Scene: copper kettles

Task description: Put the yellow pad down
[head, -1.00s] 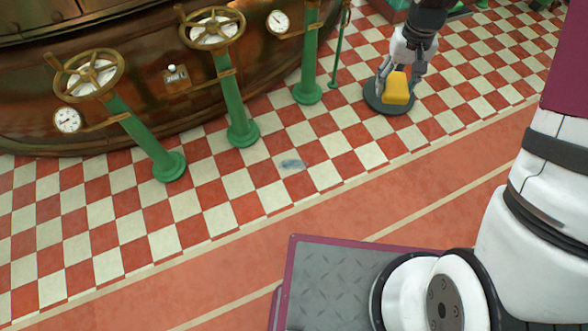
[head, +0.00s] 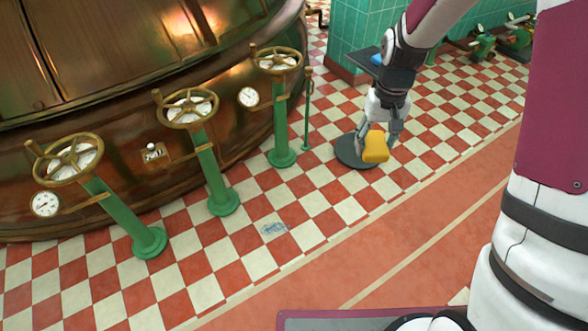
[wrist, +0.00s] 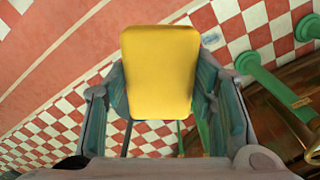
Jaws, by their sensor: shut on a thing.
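The yellow pad (head: 376,147) is a rounded block held between the fingers of my gripper (head: 379,137), at the upper right of the head view. In the wrist view the pad (wrist: 160,70) fills the upper middle, with one finger of my gripper (wrist: 162,92) on each side. The gripper is shut on it. In the head view the pad overlaps the right side of a dark round disc (head: 347,152). I cannot tell whether the pad touches the disc. A bluish patch (head: 274,229) marks the checkered floor to the lower left.
Green valve posts (head: 213,185) with brass handwheels (head: 186,107) stand left of the gripper, in front of a large copper kettle (head: 130,110). A green tiled block (head: 352,45) stands behind. The red and cream floor (head: 330,205) is open between posts and walkway.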

